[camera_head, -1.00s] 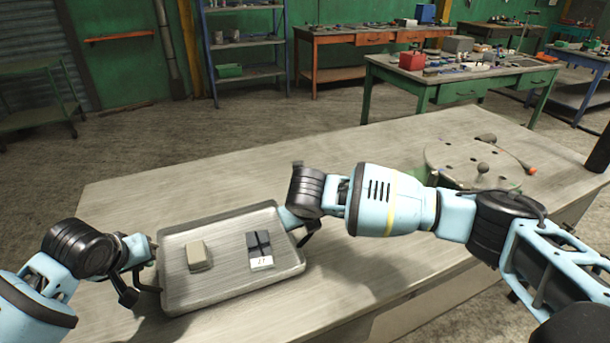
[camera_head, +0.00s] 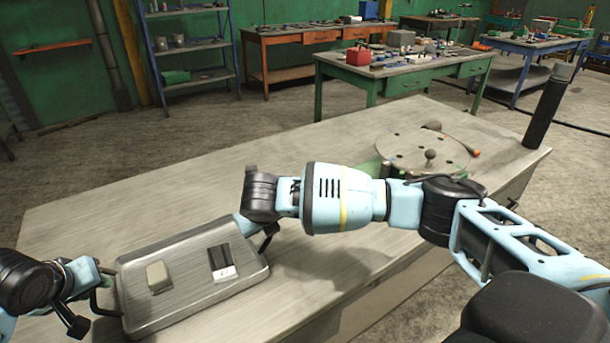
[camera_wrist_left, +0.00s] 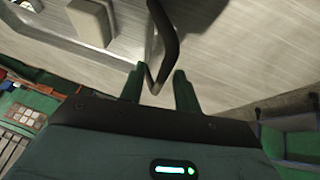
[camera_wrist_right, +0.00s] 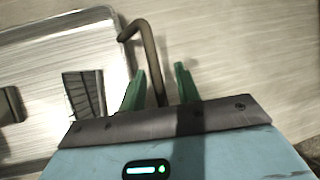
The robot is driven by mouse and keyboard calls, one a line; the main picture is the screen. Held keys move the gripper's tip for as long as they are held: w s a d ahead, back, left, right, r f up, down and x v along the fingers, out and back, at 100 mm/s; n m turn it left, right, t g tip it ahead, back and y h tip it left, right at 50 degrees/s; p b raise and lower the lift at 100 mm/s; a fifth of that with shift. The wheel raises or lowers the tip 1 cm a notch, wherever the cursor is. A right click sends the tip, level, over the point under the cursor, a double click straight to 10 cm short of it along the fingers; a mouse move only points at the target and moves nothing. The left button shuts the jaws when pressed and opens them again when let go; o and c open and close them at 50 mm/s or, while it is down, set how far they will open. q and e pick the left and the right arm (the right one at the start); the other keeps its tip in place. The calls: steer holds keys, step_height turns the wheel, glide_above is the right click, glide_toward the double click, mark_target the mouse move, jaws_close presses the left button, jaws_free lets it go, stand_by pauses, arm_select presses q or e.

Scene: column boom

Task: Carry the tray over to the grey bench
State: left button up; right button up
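The grey metal tray (camera_head: 190,290) lies on the pale bench in front of me. It bears a beige block (camera_head: 158,277) and a black block with a white label (camera_head: 221,262). My left gripper (camera_head: 92,284) is at the tray's left handle. In the left wrist view the dark handle (camera_wrist_left: 166,40) passes between parted fingers, with gaps showing. My right gripper (camera_head: 250,224) is at the right end, partly hidden by its wrist. In the right wrist view the right handle (camera_wrist_right: 147,42) stands between parted fingers, close to one of them.
The pale bench top (camera_head: 110,205) is clear behind the tray. A round plate with holes (camera_head: 420,150) and a black post (camera_head: 548,105) stand at its right. A green bench (camera_head: 400,72) and a blue bench (camera_head: 535,48), both with items on top, stand beyond open floor.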

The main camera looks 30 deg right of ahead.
arm_select(q)
steer(key=v, duration=1)
steer(key=shift+a+r, duration=0.15)
steer(key=shift+r, duration=0.05)
steer(key=shift+s, duration=0.15)
arm_select(e)
steer(key=v, duration=1.2)
steer(key=shift+a, duration=0.1)
